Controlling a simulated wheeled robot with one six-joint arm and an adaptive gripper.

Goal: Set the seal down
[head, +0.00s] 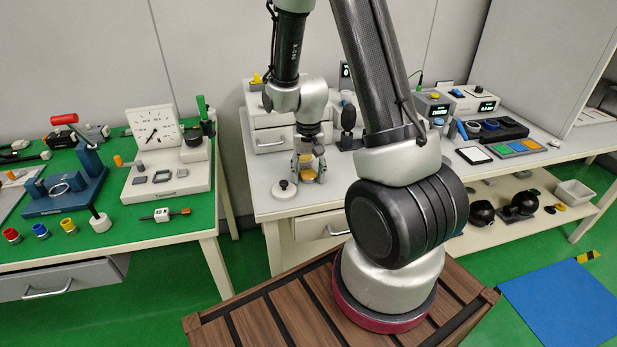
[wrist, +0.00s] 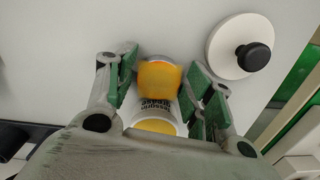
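An orange-and-white piece (wrist: 158,80), which I take for the seal, is between the fingers of my gripper (wrist: 162,82) in the wrist view. It has an orange end, a white side with dark lettering, and more yellow nearer my palm. The finger pads appear to press on it from both sides. In the head view my gripper (head: 307,170) points down just above the white tabletop, and the yellowish piece (head: 307,175) shows between its fingers. I cannot tell whether it touches the table.
A white disc with a black knob (wrist: 238,46) lies beside my gripper; it also shows in the head view (head: 284,189). Drawer boxes (head: 268,125) and a black oval on a stand (head: 348,118) are behind. The white table (head: 262,205) is bare around its front edge.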

